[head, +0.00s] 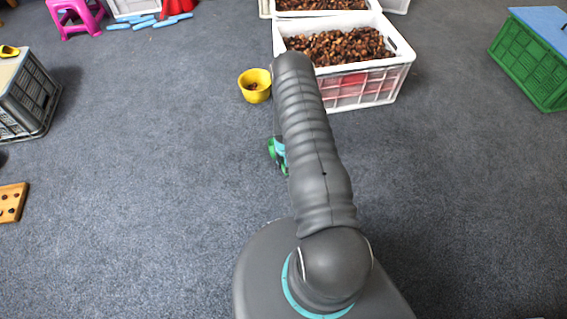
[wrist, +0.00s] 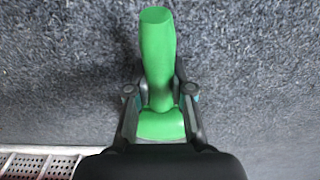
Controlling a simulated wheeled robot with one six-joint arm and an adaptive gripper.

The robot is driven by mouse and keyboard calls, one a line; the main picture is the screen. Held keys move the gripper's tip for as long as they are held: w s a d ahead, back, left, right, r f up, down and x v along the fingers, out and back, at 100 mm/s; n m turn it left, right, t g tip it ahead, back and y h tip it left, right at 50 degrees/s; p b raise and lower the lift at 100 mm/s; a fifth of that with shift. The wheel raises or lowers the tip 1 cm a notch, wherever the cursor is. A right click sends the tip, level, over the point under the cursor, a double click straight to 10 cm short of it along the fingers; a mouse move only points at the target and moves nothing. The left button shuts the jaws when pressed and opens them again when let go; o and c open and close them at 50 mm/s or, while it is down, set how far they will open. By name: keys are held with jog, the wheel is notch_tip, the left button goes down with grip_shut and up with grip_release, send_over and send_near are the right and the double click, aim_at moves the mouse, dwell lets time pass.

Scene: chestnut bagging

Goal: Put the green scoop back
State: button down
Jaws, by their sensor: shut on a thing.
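The green scoop (wrist: 157,50) is in the middle of the wrist view, with its long part pointing up the picture. My gripper (wrist: 160,98) is shut on it, one dark finger on each side. Grey carpet lies behind the scoop; I cannot tell how high it is held.
A white crate of chestnuts (head: 398,70) stands ahead, with a yellow bowl (head: 256,94) at its left. A green crate (head: 522,62) with a blue top is at right. A grey crate (head: 30,100) and a wooden board with holes (head: 12,203) are at left. Open carpet lies between.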

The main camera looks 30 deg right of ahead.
jog(key=shift+f, duration=0.1)
jog(key=c, duration=1)
grip_release()
